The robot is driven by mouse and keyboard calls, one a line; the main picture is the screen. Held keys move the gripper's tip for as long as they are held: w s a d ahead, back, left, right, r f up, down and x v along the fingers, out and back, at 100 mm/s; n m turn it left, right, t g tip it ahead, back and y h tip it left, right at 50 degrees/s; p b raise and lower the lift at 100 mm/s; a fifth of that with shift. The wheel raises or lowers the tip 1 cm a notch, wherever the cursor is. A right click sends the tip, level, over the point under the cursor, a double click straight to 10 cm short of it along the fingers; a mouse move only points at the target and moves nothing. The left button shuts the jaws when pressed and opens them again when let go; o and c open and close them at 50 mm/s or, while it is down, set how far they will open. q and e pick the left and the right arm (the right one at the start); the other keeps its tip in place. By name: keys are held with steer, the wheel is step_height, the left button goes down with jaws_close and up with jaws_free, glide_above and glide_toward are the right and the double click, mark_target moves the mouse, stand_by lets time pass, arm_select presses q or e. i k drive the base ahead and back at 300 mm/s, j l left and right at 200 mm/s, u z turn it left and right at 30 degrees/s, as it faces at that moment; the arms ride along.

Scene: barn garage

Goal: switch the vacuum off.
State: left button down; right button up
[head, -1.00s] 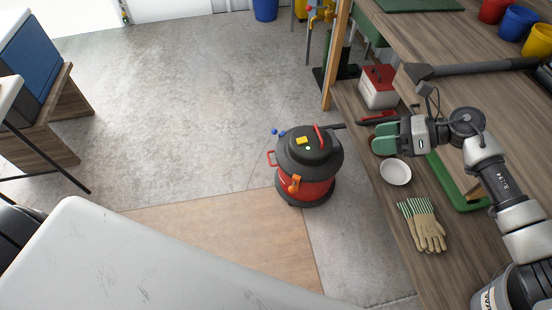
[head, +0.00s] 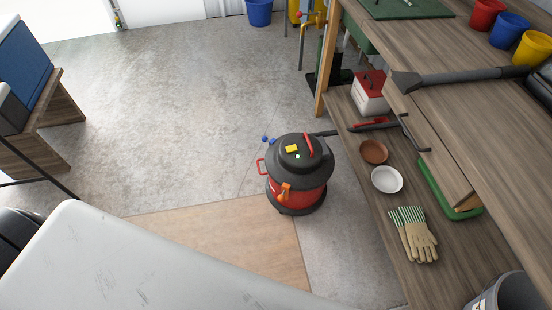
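The vacuum (head: 297,185) stands upright on the floor in the middle of the head view. Neither of my grippers is in view.
A wooden workbench with a lower shelf (head: 390,225) runs along the right, holding a brown bowl (head: 373,152), a white bowl (head: 387,180) and gloves (head: 416,236). A pale scuffed surface (head: 120,260) fills the lower left. The concrete floor (head: 180,120) left of the vacuum is clear.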

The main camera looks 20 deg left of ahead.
mark_target(292, 148)
steer(key=i+l+u, duration=0.75)
steer(key=l, duration=0.15)
steer(key=k, duration=0.1)
